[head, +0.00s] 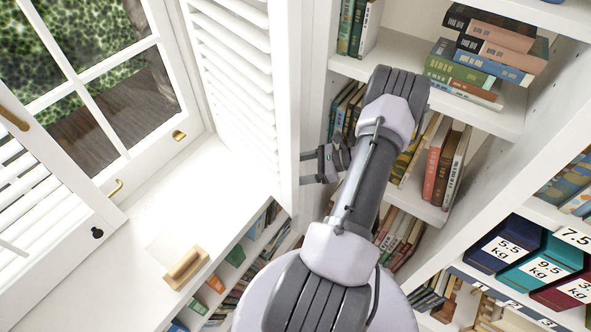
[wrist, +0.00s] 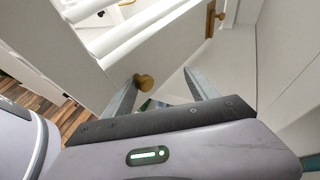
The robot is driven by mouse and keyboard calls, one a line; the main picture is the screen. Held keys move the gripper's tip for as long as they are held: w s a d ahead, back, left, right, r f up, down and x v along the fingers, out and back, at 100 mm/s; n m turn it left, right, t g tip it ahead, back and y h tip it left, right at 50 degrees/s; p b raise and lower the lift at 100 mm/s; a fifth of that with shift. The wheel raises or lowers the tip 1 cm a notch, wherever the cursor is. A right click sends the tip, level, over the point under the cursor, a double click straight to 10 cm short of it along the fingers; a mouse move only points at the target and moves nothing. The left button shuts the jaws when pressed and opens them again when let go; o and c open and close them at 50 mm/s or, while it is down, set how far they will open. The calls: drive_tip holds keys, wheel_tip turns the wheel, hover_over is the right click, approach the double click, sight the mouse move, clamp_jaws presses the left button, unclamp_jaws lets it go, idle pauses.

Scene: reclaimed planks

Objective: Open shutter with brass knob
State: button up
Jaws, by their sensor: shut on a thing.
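The white louvered shutter (head: 238,75) stands right of the window in the head view, its free edge toward my arm. My gripper (head: 312,168) is at that edge. In the wrist view the round brass knob (wrist: 145,82) shows between the fingers of my gripper (wrist: 160,80), close against the left finger. The knob is hidden in the head view. A second louvered shutter (head: 38,195) at the left has a black knob (head: 97,233).
The white sill (head: 160,225) carries a wooden handle (head: 186,268). White bookshelves (head: 495,110) with books stand right of my arm. Weight-labelled boxes (head: 545,265) sit at the lower right. A low bookcase is below the sill.

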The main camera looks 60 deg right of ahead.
drive_tip(key=shift+f, duration=0.1)
wheel_tip(320, 180, up, 4)
drive_tip(key=p, duration=0.3)
drive_tip(key=s+a+r+p, duration=0.1)
drive_tip(key=s+a+p, duration=0.2)
drive_tip(key=s+a, duration=0.6)
drive_tip(key=a, duration=0.3)
drive_tip(key=shift+s+a, duration=0.35)
drive_tip(key=shift+r, duration=0.1)
